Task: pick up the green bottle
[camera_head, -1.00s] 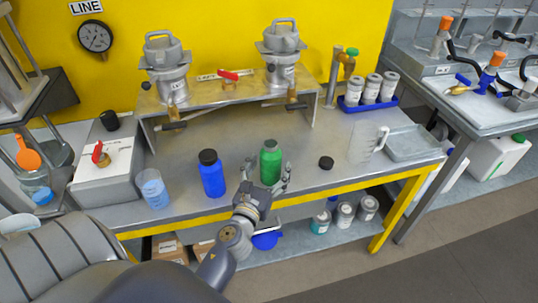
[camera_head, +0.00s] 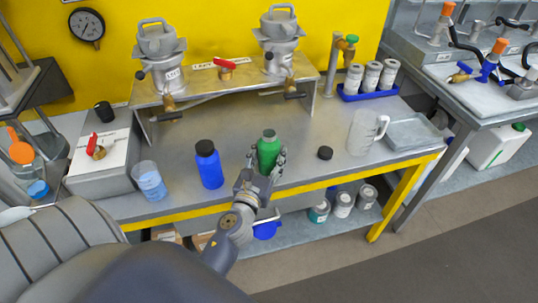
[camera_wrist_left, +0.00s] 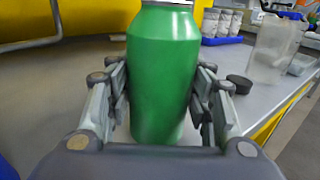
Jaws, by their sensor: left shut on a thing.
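The green bottle (camera_head: 268,150) stands upright near the front edge of the metal bench, with its cap off and its grey neck showing. My left gripper (camera_head: 265,168) is around its body and shut on it, with one finger on each side. In the left wrist view the green bottle (camera_wrist_left: 163,75) fills the space between the fingers of my left gripper (camera_wrist_left: 163,100). The bottle's base appears to be on or very near the bench top; I cannot tell which. My right gripper is not in view.
A blue bottle (camera_head: 209,165) with a black cap and a beaker of blue liquid (camera_head: 150,180) stand to the left. A black cap (camera_head: 325,153) and a clear jug (camera_head: 366,132) are to the right. A metal stand (camera_head: 225,88) with two valved vessels is behind.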

